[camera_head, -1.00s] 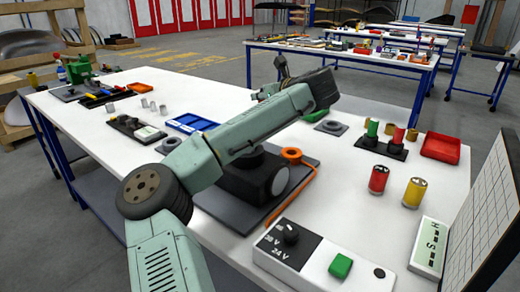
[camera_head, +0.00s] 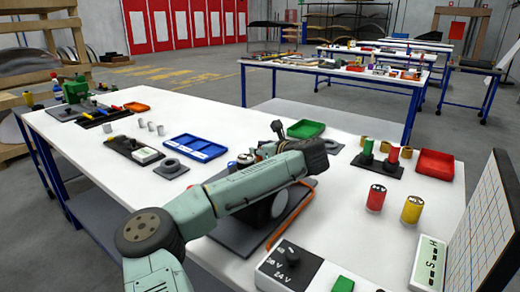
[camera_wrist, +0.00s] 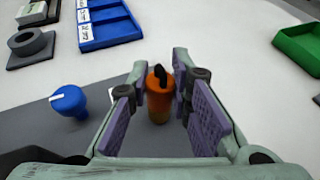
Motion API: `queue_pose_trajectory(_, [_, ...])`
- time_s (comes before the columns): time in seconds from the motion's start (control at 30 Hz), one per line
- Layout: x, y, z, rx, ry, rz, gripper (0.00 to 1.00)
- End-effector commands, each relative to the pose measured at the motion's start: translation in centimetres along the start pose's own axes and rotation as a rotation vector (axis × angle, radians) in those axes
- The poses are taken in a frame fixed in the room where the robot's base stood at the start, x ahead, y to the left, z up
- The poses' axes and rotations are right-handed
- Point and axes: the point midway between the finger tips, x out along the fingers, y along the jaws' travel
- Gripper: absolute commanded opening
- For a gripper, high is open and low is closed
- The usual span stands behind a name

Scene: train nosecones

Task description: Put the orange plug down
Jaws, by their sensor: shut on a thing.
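The orange plug (camera_wrist: 159,100) stands upright between the finger pads of my gripper (camera_wrist: 163,112) in the wrist view, with a dark tip on top. My gripper is shut on it. A dark grey board (camera_wrist: 50,135) lies below, with a blue knob (camera_wrist: 69,101) to the left of the plug. I cannot tell whether the plug's lower end touches the board. In the head view my arm hides the plug and most of the gripper. An orange cable (camera_head: 291,216) runs along the board's right side there.
A blue tray (camera_head: 195,148) and a grey ring block (camera_head: 171,168) lie left of the board. A green tray (camera_head: 306,129) lies behind it. Red (camera_head: 376,198) and yellow (camera_head: 412,208) cylinders stand to the right. A control box (camera_head: 288,266) is in front. White tabletop is clear between them.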

Motion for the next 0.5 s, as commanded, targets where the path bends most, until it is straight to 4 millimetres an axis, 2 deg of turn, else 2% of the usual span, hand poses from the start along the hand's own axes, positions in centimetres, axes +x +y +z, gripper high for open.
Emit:
queue_pose_trajectory(0.33, [0.13, -0.01, -0.4, -0.001, 0.0, -0.001, 0.0])
queue_pose_trajectory(0.37, [0.11, -0.01, -0.36, -0.001, 0.0, -0.001, 0.2])
queue_pose_trajectory(0.5, [0.1, -0.01, -0.32, -0.001, 0.0, 0.0, 0.29])
